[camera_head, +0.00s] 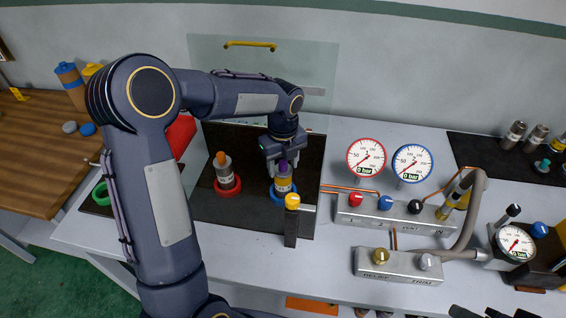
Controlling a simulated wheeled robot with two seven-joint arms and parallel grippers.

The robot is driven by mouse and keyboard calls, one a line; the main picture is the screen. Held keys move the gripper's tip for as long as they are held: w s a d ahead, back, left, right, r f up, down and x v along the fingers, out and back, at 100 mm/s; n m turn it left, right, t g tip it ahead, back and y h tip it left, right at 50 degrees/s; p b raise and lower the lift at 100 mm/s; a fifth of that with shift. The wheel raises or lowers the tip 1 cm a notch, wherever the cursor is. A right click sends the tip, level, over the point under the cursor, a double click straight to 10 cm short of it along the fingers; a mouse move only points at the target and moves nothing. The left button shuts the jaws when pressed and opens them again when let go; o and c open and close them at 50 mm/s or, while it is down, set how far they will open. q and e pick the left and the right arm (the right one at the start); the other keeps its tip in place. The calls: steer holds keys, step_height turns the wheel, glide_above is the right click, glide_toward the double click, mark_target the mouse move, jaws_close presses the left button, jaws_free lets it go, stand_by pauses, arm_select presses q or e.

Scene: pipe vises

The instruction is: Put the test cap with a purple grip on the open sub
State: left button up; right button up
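The test cap's purple grip (283,165) shows between the fingers of my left gripper (283,168), which points down from above. I cannot tell if the fingers touch the grip. Below the purple grip is a grey and yellow cylinder (283,184), upright in a blue ring (277,196) on the dark mat. I cannot tell where the cap ends and the sub begins. A second grey cylinder (227,178) with an orange top stands in a red ring (220,190) to the left. My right gripper is not in view.
A post with a yellow knob (292,202) stands just in front of the blue ring. A clear panel (262,75) with a yellow handle rises behind. To the right are a valve manifold (395,212), a red gauge (366,157), a blue gauge (412,163) and a hose (473,215).

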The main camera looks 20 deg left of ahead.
mark_target(282, 163)
arm_select(q)
steer(key=o, duration=0.4)
step_height(282, 163, up, 8)
steer(key=shift+f+b, duration=0.2)
steer(key=shift+b, duration=0.15)
steer(key=shift+r, duration=0.15)
steer(key=shift+s+r, duration=0.1)
steer(key=shift+s, duration=0.1)
steer(key=s+r+n+t+h, duration=0.2)
steer(key=s+r+n+t, duration=0.15)
steer(key=s+n, duration=1.1)
steer(key=s+d+f+n+t+h, duration=0.1)
steer(key=s+d+f+n+t, duration=0.1)
steer(key=s+n, duration=0.8)
steer(key=d+f+n, duration=0.1)
steer(key=n, duration=0.1)
steer(key=shift+s+f+n+h, duration=0.2)
steer(key=shift+n+h, duration=0.15)
steer(key=shift+h, duration=0.05)
